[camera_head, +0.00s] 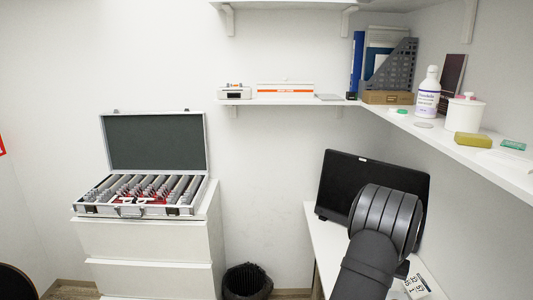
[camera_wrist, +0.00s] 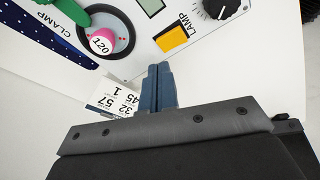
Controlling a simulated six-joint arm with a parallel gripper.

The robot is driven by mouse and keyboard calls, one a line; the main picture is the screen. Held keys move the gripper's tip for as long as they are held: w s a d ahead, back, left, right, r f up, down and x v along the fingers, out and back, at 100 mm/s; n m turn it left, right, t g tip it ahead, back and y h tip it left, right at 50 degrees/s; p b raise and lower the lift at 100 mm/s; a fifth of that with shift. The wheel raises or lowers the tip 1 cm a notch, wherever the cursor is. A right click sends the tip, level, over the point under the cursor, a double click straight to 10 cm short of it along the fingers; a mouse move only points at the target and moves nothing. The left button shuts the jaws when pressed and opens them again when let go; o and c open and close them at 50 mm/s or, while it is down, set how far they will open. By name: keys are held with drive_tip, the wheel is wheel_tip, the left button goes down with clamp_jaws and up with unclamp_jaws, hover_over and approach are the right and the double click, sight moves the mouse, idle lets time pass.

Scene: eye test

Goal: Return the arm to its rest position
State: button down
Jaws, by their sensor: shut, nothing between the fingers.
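My gripper (camera_wrist: 159,70) shows in the wrist view with its two blue-grey fingers pressed together and nothing between them. It is in front of a white panel (camera_wrist: 235,60) marked CLAMP and LAMP. In the head view my dark arm reaches up from the bottom right, in front of a black monitor-like screen (camera_head: 340,185). My fingers cannot be made out there.
A white card with printed numbers (camera_wrist: 112,103) lies beside my fingers. The panel has a black knob (camera_wrist: 222,6), a yellow button (camera_wrist: 172,40) and a pink piece marked 120 (camera_wrist: 101,42). An open lens case (camera_head: 155,145) stands on white drawers (camera_head: 150,245). A laden shelf (camera_head: 480,152) runs along the right wall.

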wheel_tip(320, 180, down, 4)
drive_tip(key=shift+r, duration=0.15)
wheel_tip(320, 180, up, 11)
drive_tip(key=n, duration=0.4)
drive_tip(key=shift+a+n, duration=0.2)
drive_tip(key=shift+n, duration=0.2)
drive_tip(key=shift+w, duration=0.1)
drive_tip(key=f+m, duration=0.1)
drive_tip(key=f, duration=0.2)
drive_tip(key=f+m, duration=0.2)
drive_tip(key=f, duration=0.1)
drive_tip(key=f+m, duration=0.1)
drive_tip(key=f, duration=0.2)
drive_tip(key=shift+d+f+m, duration=0.2)
drive_tip(key=shift+f+m, duration=0.15)
drive_tip(key=shift+m, duration=0.05)
drive_tip(key=shift+r, duration=0.3)
